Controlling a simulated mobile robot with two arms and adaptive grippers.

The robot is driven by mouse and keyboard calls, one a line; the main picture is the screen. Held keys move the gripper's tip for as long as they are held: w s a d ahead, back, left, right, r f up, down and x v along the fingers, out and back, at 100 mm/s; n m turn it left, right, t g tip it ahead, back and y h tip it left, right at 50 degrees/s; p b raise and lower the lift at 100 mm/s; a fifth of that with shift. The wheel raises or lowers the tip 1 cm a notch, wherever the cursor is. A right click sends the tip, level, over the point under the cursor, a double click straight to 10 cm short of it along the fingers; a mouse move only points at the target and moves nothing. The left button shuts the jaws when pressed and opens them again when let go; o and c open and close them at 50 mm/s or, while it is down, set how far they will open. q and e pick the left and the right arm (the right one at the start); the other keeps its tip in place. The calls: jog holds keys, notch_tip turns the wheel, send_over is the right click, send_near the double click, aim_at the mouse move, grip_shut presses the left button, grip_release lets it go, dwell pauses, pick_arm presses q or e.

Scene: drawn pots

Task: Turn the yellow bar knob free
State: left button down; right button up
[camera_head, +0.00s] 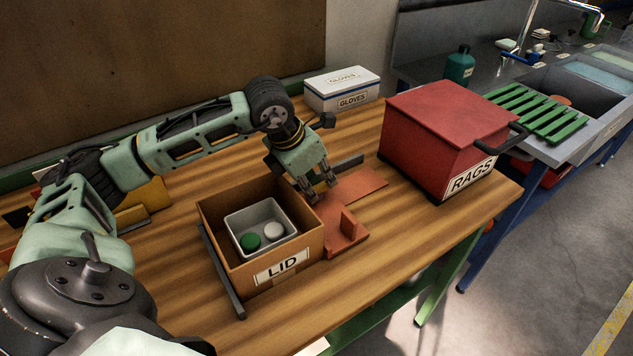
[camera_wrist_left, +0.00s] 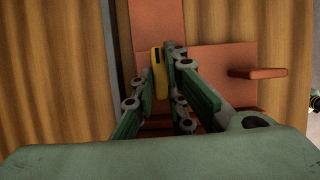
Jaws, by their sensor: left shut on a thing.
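The yellow bar knob (camera_wrist_left: 158,72) shows in the left wrist view as a rounded yellow bar with a dark slot, upright in that picture. My left gripper (camera_wrist_left: 165,60) is shut on it, with one finger on each side. In the head view my left gripper (camera_head: 318,192) reaches down over the orange-red fixture (camera_head: 372,184), and its fingers hide the knob there. The fixture also shows in the left wrist view (camera_wrist_left: 215,65), with an upright plate (camera_wrist_left: 258,73) to the right of the knob. My right gripper is not in view.
An open cardboard box (camera_head: 225,258) labelled LID stands close left of my left gripper, with a grey tray (camera_head: 236,219) holding a green and a pale round piece. A red RAGS box (camera_head: 425,138) stands to the right. A GLOVES box (camera_head: 335,92) is behind. The table's front is clear.

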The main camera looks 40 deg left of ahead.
pick_arm(q)
jog(key=c, duration=1.8)
grip_release()
jog(key=shift+o, duration=0.2)
jog(key=v, duration=1.2)
jog(key=shift+a, duration=0.1)
